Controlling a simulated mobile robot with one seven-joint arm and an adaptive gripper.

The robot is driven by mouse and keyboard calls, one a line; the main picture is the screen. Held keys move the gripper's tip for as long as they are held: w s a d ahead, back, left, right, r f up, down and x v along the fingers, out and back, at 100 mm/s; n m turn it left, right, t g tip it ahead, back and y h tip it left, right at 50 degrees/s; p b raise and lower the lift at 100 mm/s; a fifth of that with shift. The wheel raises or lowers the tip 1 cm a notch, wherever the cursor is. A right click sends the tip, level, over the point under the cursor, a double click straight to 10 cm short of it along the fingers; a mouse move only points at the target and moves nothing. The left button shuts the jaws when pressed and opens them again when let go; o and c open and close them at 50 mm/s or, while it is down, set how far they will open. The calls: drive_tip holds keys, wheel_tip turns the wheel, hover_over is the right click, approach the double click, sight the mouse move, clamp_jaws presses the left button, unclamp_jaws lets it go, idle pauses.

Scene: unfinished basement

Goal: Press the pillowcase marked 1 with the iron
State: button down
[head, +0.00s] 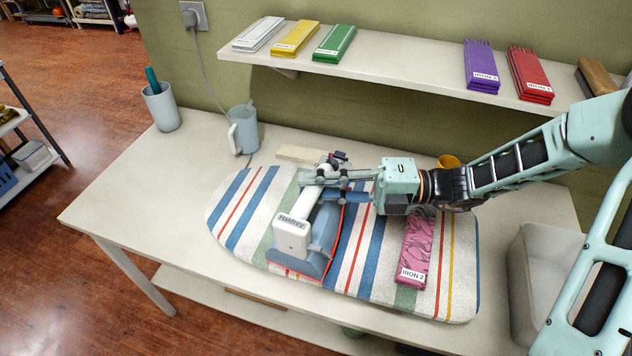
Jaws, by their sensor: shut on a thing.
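My gripper (325,178) is shut on the iron (318,243), at the far end of its handle. The iron is white and blue-grey and rests on or just above the striped ironing board (377,275); I cannot tell if it touches. A thin red edge shows around its base; I cannot tell whether it is cloth or a stripe. A folded pink patterned cloth (415,245) labelled "IRON 2" lies on the board, right of the iron. A folded red cloth (528,72), its label seeming to read "IRON 1", lies on the shelf beside a labelled purple cloth (481,62).
The wall shelf (400,55) also holds folded white (259,33), yellow (296,38) and green (334,42) cloths and a wooden brush (597,77). A jug (243,131), a cup (161,108) and a pale bin (545,270) stand on the table.

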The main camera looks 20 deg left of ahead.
drive_tip(key=shift+s+r+p, duration=0.1)
drive_tip(key=shift+s+p, duration=0.4)
drive_tip(key=shift+s, duration=0.4)
drive_tip(key=shift+w+p, duration=1)
drive_tip(key=shift+w, duration=0.8)
idle(0.4)
drive_tip(key=shift+s+p, duration=0.55)
drive_tip(key=shift+s, duration=0.25)
idle(0.8)
idle(0.4)
wheel_tip(320, 180, up, 7)
drive_tip(key=p, duration=0.8)
drive_tip(key=shift+r, duration=0.15)
drive_tip(key=shift+r+p, duration=0.7)
drive_tip(key=shift+r, duration=0.25)
